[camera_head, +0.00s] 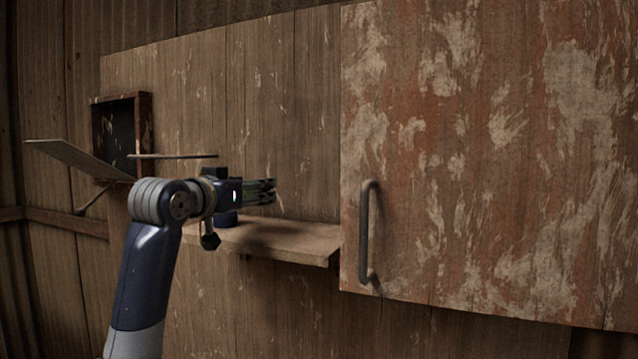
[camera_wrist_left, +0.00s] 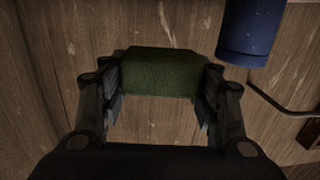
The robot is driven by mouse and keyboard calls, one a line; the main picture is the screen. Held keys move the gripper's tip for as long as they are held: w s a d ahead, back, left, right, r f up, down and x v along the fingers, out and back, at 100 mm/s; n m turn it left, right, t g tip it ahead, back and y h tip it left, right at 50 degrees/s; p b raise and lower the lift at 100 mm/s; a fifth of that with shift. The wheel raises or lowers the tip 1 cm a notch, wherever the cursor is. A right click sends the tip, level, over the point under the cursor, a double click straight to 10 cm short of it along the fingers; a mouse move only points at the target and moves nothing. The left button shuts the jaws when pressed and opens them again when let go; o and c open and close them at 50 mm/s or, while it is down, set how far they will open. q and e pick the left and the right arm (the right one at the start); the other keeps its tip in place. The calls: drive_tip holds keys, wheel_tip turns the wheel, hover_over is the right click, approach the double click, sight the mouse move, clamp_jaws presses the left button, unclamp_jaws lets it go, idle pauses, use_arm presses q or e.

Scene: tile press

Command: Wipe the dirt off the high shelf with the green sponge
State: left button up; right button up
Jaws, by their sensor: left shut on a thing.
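My left gripper (camera_head: 272,191) is shut on the green sponge (camera_wrist_left: 162,72), which sits between its two fingers in the left wrist view. In the head view the gripper points right, above a wooden shelf (camera_head: 290,238) on the plank wall, with a gap between them. The sponge is hard to make out there, mostly hidden by the fingers. A darker patch lies on the shelf top; I cannot tell dirt from shadow. My right gripper is not in view.
A blue cylinder (camera_wrist_left: 250,32) shows beside the sponge in the left wrist view. A large, paint-worn cabinet door (camera_head: 480,150) with a dark handle (camera_head: 366,232) stands right of the shelf. A small open wall box (camera_head: 118,135) and a tilted board (camera_head: 75,158) are at left.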

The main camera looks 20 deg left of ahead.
use_arm(q)
drive_tip(key=shift+a+r, duration=0.25)
drive_tip(key=shift+r, duration=0.55)
drive_tip(key=shift+d+r, duration=0.1)
drive_tip(key=shift+d, duration=0.15)
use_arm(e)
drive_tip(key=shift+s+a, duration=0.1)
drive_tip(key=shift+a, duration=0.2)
use_arm(q)
drive_tip(key=shift+a, duration=0.15)
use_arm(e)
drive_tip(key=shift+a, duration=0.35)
